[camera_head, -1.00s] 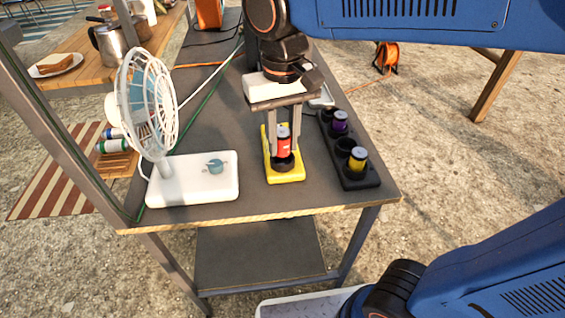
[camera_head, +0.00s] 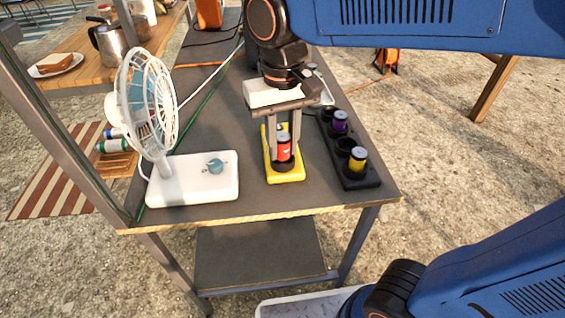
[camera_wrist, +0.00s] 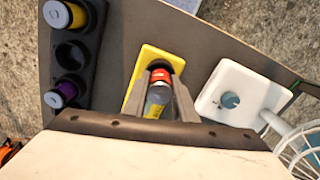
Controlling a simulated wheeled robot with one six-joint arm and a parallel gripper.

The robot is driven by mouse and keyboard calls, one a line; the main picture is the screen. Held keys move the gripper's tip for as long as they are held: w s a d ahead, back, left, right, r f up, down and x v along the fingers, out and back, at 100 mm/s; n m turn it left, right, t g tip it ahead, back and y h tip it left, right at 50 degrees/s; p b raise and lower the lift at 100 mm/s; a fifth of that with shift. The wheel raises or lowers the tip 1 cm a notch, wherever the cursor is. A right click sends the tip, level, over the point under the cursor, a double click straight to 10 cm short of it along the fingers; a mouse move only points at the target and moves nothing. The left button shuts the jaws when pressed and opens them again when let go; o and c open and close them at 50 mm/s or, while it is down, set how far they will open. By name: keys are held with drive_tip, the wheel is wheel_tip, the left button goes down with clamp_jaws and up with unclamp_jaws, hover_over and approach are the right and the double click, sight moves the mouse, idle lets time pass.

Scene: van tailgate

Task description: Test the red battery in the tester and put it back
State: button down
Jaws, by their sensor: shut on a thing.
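The red battery (camera_head: 284,152) stands upright at the black round socket on the front part of the yellow tester (camera_head: 290,178). I cannot tell if it is fully seated. My gripper (camera_head: 283,147) points down from above with a finger on each side of the battery, shut on it. In the wrist view the battery (camera_wrist: 161,76) shows between the fingertips (camera_wrist: 161,82), over the yellow tester (camera_wrist: 149,55). The black battery rack (camera_head: 357,182) stands to the right of the tester, holding a purple battery (camera_head: 340,121) and a yellow battery (camera_head: 357,158); a socket between them is empty.
A white fan (camera_head: 190,185) with a teal knob stands left of the tester, close to it. Cables cross the bench (camera_head: 225,130) behind. The bench's front edge (camera_head: 260,219) is near the tester. A metal upright of the frame runs along the left.

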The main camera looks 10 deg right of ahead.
drive_tip(key=shift+f, duration=0.5)
drive_tip(key=shift+s+d+f, duration=0.1)
drive_tip(key=shift+s+f, duration=0.1)
drive_tip(key=shift+f, duration=0.35)
drive_tip(key=c, duration=1.5)
unclamp_jaws()
drive_tip(key=shift+o, duration=0.2)
drive_tip(key=shift+w+r, duration=0.1)
drive_tip(key=shift+r, duration=0.4)
drive_tip(key=shift+o, duration=0.5)
wheel_tip(320, 180, up, 18)
